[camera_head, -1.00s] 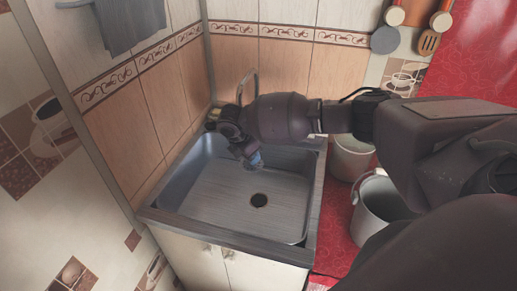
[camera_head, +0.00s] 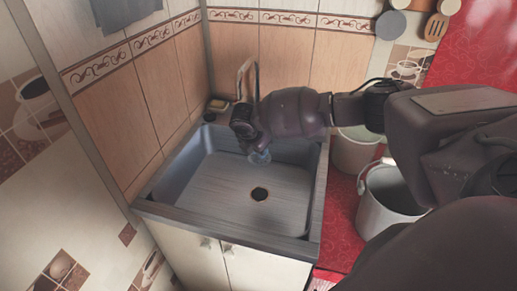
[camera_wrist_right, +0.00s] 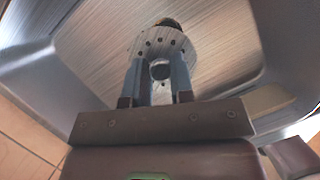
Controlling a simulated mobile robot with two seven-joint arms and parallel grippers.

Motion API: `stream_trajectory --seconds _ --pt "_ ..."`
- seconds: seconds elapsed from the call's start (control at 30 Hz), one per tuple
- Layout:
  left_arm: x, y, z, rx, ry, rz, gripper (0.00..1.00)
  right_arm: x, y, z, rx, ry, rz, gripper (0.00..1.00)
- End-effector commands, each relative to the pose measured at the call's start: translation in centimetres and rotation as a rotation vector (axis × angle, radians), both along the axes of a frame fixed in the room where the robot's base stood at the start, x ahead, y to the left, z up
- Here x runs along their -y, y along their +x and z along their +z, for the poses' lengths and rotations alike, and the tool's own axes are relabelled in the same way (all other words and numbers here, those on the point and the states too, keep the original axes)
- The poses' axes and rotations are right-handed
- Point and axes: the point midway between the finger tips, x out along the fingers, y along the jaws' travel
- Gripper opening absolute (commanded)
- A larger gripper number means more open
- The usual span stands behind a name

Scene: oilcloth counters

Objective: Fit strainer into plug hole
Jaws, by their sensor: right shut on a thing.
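The strainer (camera_wrist_right: 165,42) is a round, shiny metal disc with small holes around it and a knob in the middle. My right gripper (camera_wrist_right: 157,68) is shut on it between two blue-grey fingers. In the head view, the right gripper (camera_head: 259,152) hangs in the back part of the sink (camera_head: 225,185), and the strainer is a small pale shape (camera_head: 261,158) at its tip. The plug hole (camera_head: 259,194) is a dark round opening in the sink floor, in front of the gripper. In the wrist view, a dark patch (camera_wrist_right: 167,21) shows just past the strainer's far edge. My left gripper is out of view.
A tap (camera_head: 246,78) and a small soap dish (camera_head: 217,106) stand at the sink's back left corner. Tiled walls close off the back and left. A white bucket (camera_head: 391,195) and another bucket (camera_head: 354,149) stand right of the sink. The front sink floor is clear.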

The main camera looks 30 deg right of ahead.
Motion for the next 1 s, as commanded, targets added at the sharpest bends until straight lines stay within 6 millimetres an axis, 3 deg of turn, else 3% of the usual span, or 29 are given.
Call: stream_trajectory --seconds 0.6,1.0 --pt "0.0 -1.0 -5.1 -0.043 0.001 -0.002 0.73 0.1 -0.1 -5.3 -0.004 -0.001 -0.001 0.0" --pt "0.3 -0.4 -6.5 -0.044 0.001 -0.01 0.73 0.1 -0.1 -8.5 -0.005 -0.001 -0.001 0.0"
